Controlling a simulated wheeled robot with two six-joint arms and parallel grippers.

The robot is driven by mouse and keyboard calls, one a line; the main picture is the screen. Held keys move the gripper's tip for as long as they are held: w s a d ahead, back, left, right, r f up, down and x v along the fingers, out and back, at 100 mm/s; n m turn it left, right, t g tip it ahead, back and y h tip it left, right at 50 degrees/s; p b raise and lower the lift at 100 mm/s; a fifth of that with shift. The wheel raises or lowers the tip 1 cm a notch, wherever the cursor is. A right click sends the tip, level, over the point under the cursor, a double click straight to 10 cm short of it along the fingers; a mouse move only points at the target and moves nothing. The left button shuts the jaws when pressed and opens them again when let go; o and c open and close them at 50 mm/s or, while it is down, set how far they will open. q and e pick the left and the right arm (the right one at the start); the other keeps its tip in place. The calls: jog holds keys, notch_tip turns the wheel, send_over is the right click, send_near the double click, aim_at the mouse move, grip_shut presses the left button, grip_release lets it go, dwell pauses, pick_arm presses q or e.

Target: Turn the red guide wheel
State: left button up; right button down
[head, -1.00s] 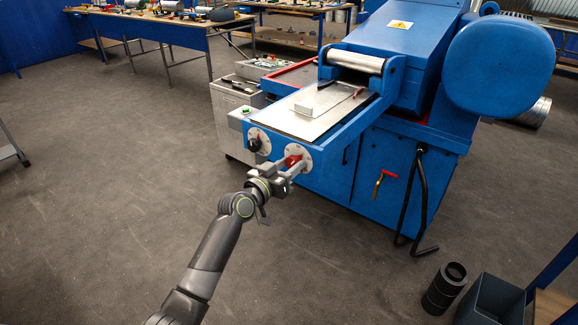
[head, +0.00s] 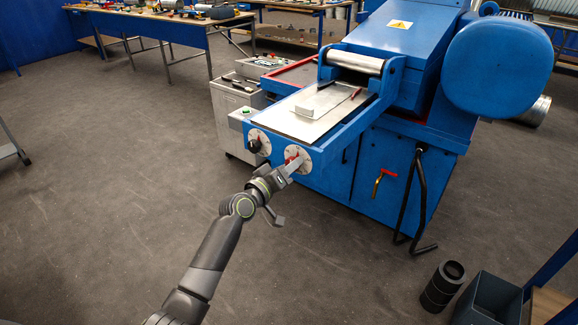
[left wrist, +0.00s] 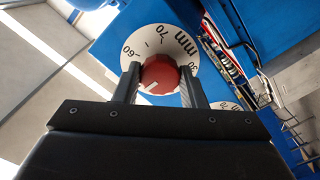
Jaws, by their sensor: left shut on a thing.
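The red guide wheel (left wrist: 160,75) is a round red knob with a white mark, on a white dial (left wrist: 158,42) lettered "mm" with numbers. In the head view the dial (head: 304,158) is on the blue machine's front, the right one of two. My left gripper (head: 288,166) reaches it from the front, mostly hiding the knob. In the left wrist view the left gripper's fingers (left wrist: 160,84) lie on either side of the knob, shut on it. My right gripper is in no view.
A second dial with a black knob (head: 256,145) sits just left on the same panel. The blue machine (head: 390,150) carries a metal plate on top. A black pipe (head: 440,288) and a dark bin (head: 488,300) stand at lower right. The floor at left is open.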

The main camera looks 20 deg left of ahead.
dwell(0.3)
pick_arm(q)
jog(key=o, duration=1)
jog(key=b+v, duration=0.1)
jog(key=v, duration=1.6)
jog(key=shift+s+a, duration=0.1)
jog(key=shift+s, duration=0.1)
